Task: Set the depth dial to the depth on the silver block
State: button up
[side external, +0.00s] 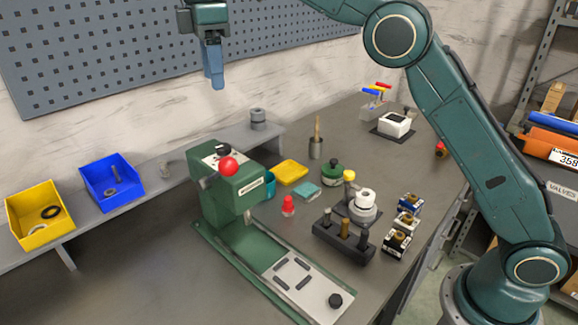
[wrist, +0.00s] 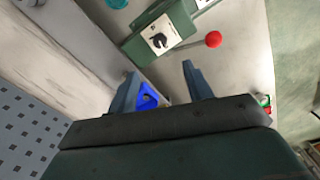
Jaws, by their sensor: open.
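The green machine (side external: 235,185) stands on the bench with a red ball lever (side external: 228,165). A white plate with a black dial (side external: 222,149) is on its top; in the wrist view the dial (wrist: 158,41) shows a pointer knob, its markings too small to read. Three small blocks stand at the bench's right; the middle one (side external: 407,223) looks palest, but I cannot tell surely which is silver, or read any depth. My gripper (side external: 214,80) is high above and behind the machine, pointing down. In the wrist view my gripper (wrist: 160,82) is open and empty, apart from the dial.
A yellow bin (side external: 40,215) and a blue bin (side external: 112,182) sit on the left shelf. A dark holder with upright tools (side external: 343,240) stands right of the machine. A pegboard (side external: 150,45) is on the wall behind my gripper. The air around my gripper is clear.

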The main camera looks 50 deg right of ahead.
aim_at(223, 146)
jog(key=shift+f, duration=0.25)
jog(key=shift+f, duration=6.65)
jog(key=c, duration=1)
